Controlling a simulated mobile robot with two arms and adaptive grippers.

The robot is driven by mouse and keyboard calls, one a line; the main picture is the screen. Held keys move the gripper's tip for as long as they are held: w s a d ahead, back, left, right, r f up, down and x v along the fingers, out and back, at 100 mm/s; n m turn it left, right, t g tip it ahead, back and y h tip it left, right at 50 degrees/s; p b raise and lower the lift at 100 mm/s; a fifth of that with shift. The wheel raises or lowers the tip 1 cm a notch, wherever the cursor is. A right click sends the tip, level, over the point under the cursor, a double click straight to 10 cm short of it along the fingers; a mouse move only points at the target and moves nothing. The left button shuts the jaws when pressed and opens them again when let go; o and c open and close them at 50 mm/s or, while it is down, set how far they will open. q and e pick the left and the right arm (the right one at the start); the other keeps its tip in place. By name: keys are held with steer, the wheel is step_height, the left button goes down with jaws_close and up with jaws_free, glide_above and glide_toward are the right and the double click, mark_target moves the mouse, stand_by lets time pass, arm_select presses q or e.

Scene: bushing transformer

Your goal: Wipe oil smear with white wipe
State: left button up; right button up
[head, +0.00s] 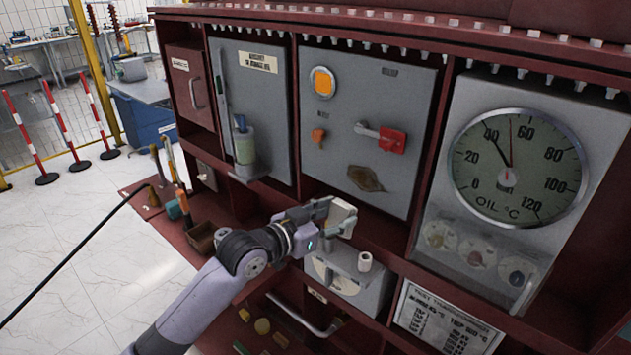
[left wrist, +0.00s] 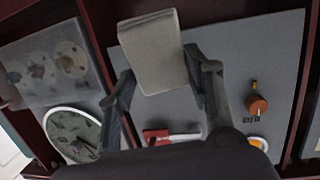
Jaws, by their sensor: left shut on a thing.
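The brown oil smear (head: 366,178) is on the lower part of the grey middle panel (head: 385,95), below the red-handled switch. My left gripper (head: 328,214) is shut on the white wipe (head: 345,212), a pale block, and holds it below and left of the smear. In the left wrist view the wipe (left wrist: 150,52) sits between the two fingers of the left gripper (left wrist: 155,82), with the grey panel behind it. The smear does not show in that view, and the wipe may hide it. I cannot tell the gap between wipe and panel. My right gripper is not in view.
A red switch handle (head: 390,140) and an orange knob (head: 318,135) stick out from the panel. A large oil gauge (head: 520,165) is to the right. Tools stand on the left ledge.

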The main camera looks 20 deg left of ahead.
mark_target(349, 165)
arm_select(q)
steer(key=w+a+r+t, duration=0.1)
steer(key=w, duration=0.1)
steer(key=w+r+t, duration=0.1)
steer(key=w+r, duration=0.1)
steer(key=w, duration=0.1)
steer(key=w+a+r+n+b, duration=0.1)
steer(key=w, duration=0.2)
steer(key=shift+a+r+t+y, duration=0.35)
steer(key=shift+r+t+y, duration=0.05)
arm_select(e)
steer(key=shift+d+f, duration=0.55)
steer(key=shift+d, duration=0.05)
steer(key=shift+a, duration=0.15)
arm_select(q)
steer(key=shift+w+d, duration=0.2)
steer(key=shift+w, duration=0.25)
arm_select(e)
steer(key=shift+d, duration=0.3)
arm_select(q)
steer(key=shift+w+d, duration=0.15)
steer(key=shift+w, duration=0.25)
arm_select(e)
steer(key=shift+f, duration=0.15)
